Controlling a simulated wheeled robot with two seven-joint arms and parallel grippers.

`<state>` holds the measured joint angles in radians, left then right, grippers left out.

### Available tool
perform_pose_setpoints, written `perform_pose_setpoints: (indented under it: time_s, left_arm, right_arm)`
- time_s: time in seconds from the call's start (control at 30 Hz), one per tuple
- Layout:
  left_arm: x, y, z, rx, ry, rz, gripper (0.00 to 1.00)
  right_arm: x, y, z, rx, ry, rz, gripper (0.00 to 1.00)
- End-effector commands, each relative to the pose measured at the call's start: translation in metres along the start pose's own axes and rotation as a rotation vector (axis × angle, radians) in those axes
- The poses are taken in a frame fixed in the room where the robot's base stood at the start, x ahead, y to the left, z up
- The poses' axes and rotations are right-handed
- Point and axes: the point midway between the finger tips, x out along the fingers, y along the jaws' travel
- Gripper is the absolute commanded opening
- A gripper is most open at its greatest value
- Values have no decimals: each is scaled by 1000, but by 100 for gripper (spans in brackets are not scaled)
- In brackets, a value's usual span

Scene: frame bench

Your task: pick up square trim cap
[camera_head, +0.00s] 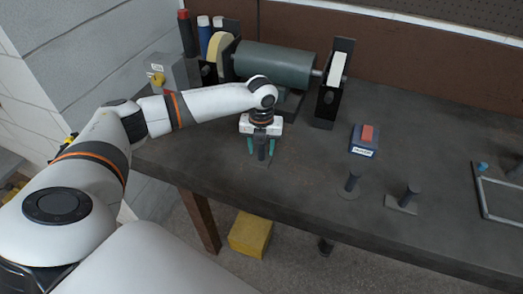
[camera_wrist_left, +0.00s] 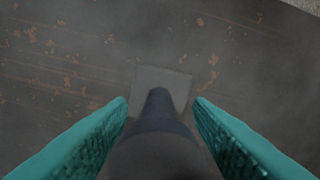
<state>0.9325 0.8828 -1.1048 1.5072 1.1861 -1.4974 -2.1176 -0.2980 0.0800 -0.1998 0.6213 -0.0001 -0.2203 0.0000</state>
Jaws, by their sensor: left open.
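The square trim cap, a dark upright post on a thin grey square plate, stands on the bench under my left gripper (camera_head: 261,147). In the left wrist view the cap's post (camera_wrist_left: 158,120) rises toward the camera between the two teal fingers, with the plate's corners showing behind it. The fingers are open, one on each side of the post, with gaps visible at their tips. In the head view the gripper points down, and the cap is largely hidden by it. My right gripper is not in view.
To the right stand a round-based post (camera_head: 351,184) and a post on a rectangular plate (camera_head: 402,203). A blue box with a red top (camera_head: 364,140) lies behind them. A grinder (camera_head: 273,64) stands at the back; a metal frame (camera_head: 487,205) lies far right. The bench's front edge is close.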

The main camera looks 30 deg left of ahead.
Motion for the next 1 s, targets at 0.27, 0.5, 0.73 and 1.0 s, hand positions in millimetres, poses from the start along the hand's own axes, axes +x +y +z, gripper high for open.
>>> perform_pose_setpoints:
  time_s: [0.27,0.5,0.73,1.0]
  left_arm:
    - [13,0,0,1,2,1,47]
    - [12,0,0,1,1,0,22]
    - [12,0,0,1,2,1,5]
    - [-6,0,-1,1,4,3,5]
  right_arm:
    - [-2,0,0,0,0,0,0]
    - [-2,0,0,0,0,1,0]
    - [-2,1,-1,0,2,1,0]
    - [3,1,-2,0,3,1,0]
